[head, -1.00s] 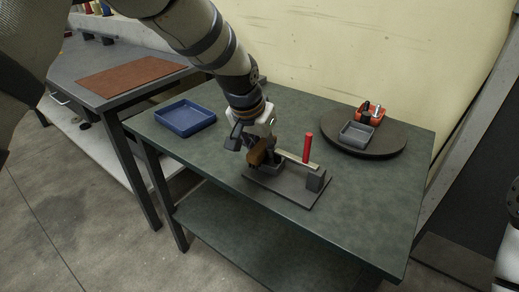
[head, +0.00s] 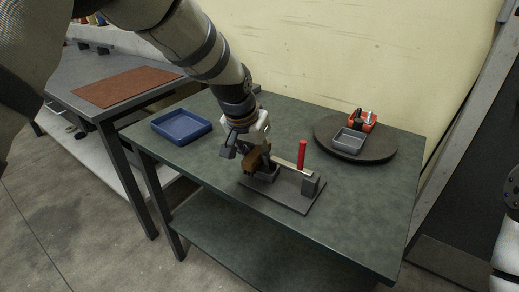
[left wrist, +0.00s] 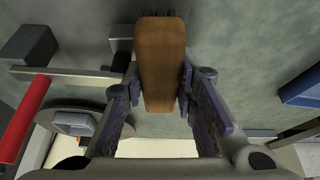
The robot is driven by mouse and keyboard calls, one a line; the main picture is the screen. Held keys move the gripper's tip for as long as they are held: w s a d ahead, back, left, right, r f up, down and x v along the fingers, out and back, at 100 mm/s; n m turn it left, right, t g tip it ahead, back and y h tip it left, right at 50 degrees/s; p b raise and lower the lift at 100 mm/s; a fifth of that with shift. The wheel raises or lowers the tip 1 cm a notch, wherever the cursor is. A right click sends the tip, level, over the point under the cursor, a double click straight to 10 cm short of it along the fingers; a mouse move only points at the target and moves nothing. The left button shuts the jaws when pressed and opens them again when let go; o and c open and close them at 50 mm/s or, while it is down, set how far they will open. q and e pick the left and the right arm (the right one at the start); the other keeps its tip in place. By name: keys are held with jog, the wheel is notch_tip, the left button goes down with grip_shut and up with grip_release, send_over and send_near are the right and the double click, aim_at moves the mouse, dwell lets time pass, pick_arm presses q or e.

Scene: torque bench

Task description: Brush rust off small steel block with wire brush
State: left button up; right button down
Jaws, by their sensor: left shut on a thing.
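My left gripper (head: 244,146) is shut on a brown wooden block-shaped piece (head: 254,160), which looks like the wire brush's body. In the left wrist view the brown wood (left wrist: 160,65) stands between the two finger pads (left wrist: 161,100); no bristles can be made out. It is held over the left end of a dark fixture plate (head: 287,192) on the green table. A small grey piece (head: 268,173) shows just under the brush; I cannot tell whether it is the steel block, or whether they touch. My right gripper is not in view.
The fixture has a grey end block (head: 310,186), a pale bar (head: 287,166) and an upright red handle (head: 301,155) close to the brush. A blue tray (head: 181,127) lies left.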

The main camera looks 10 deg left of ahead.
pick_arm(q)
jog(key=shift+s+a+f, duration=0.1)
jog(key=shift+s+a, duration=0.05)
jog(key=shift+s, duration=0.45)
jog(key=shift+s+a+f, duration=0.1)
jog(key=shift+s, duration=0.45)
jog(key=shift+w, duration=0.1)
jog(key=shift+r, duration=3.05)
jog(key=shift+r, duration=1.5)
